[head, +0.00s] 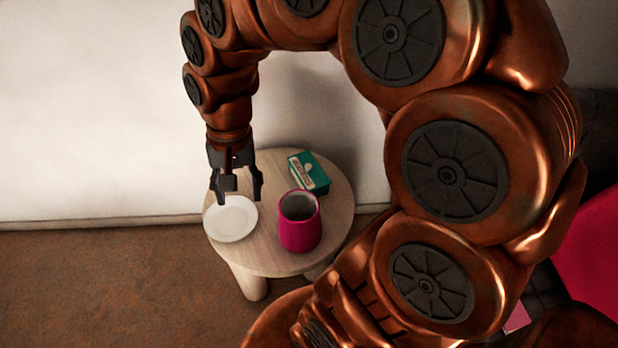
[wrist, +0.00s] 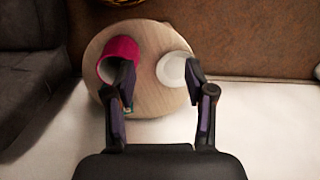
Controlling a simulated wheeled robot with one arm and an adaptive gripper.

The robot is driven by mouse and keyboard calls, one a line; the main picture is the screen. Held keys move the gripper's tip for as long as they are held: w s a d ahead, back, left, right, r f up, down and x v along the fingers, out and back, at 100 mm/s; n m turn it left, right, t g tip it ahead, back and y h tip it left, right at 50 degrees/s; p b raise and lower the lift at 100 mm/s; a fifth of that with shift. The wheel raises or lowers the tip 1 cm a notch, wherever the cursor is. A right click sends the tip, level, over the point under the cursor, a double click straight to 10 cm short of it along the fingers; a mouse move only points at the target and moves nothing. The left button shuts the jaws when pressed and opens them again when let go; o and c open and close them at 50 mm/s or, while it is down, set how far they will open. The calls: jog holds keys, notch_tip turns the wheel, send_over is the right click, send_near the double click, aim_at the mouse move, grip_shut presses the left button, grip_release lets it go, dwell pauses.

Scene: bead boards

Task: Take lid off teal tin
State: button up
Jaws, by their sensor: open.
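A small teal box-shaped thing with a pale label (head: 309,172) lies at the back right of the round table in the head view. It is the only teal thing I can make out clearly, and I cannot tell a separate lid on it. My gripper (head: 240,189) points down at the left side of the table, near a white round plate (head: 230,222) and left of the teal thing. Its fingers are apart, with nothing seen between them. In the wrist view my gripper (wrist: 160,78) is spread, and the teal thing is mostly or wholly hidden.
A magenta pot (head: 300,232), open at the top, stands on the round wooden table (head: 262,248) in front of the teal thing. It also shows in the wrist view (wrist: 118,47). A pale wall or panel (head: 100,110) rises close behind the table. Brown carpet lies in front.

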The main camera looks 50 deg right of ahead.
jog(key=w+d+f+m+t+b, duration=0.1)
jog(key=w+d+f+m+b, duration=0.4)
jog(key=w, duration=0.4)
jog(key=m+t+b, duration=0.2)
jog(key=m+b, duration=0.7)
jog(key=m, duration=1)
send_near(308, 165)
jog(key=a+f, duration=0.1)
jog(key=shift+f, duration=0.45)
jog(key=shift+x, duration=1.1)
jog(key=shift+d+x, duration=0.2)
jog(key=shift+x, duration=1.05)
jog(key=shift+d+x, duration=0.25)
jog(key=shift+x, duration=1.05)
jog(key=shift+w, duration=0.1)
jog(key=shift+c, duration=0.3)
